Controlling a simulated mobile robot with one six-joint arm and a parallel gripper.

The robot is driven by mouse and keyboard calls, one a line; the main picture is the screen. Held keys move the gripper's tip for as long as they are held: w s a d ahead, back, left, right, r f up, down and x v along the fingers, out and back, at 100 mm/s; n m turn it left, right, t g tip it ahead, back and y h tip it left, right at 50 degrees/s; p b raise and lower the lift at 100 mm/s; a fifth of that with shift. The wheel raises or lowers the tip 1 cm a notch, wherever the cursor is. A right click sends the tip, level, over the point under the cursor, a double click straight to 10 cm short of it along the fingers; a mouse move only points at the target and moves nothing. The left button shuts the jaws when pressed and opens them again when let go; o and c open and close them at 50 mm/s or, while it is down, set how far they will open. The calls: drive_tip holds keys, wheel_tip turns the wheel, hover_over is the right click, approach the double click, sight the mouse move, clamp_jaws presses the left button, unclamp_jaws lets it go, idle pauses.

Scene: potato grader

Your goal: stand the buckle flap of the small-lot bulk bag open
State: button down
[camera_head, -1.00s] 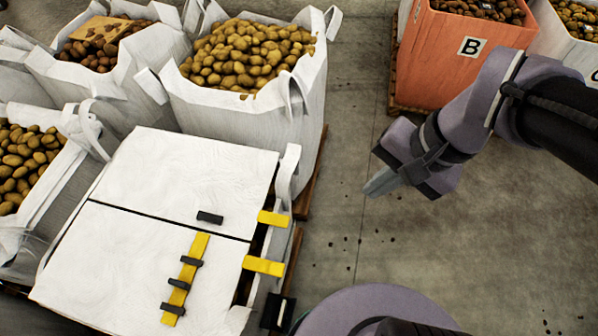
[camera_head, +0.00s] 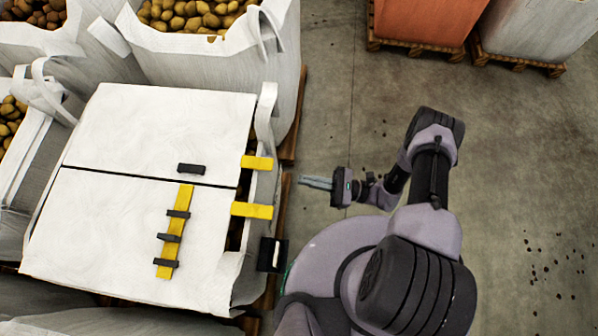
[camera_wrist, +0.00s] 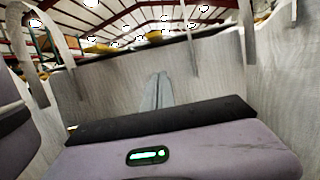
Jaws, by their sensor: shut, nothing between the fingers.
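The bulk bag (camera_head: 215,283) is white, with two flat flaps lying shut on top, split by a dark seam. The near flap (camera_head: 95,235) carries a yellow strap (camera_head: 163,250) with several black buckles (camera_head: 168,238). The far flap (camera_head: 165,125) has one black buckle (camera_head: 191,168) near the seam. Two yellow tabs (camera_head: 252,210) stick out at the bag's right edge. My gripper (camera_head: 303,182) is shut and empty, just right of that edge and apart from it. In the wrist view its fingers (camera_wrist: 158,88) point at the bag's pale side wall (camera_wrist: 115,85).
Open white bags of potatoes (camera_head: 200,50) stand behind and to the left. A lifting loop (camera_head: 267,105) rises at the bag's far right corner. A black tag (camera_head: 272,254) hangs at its near right.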

drive_tip(key=b+x, duration=0.1)
drive_tip(key=x, duration=0.6)
drive_tip(key=shift+a, duration=0.35)
wheel_tip(320, 180, up, 4)
drive_tip(key=shift+a+r, duration=0.1)
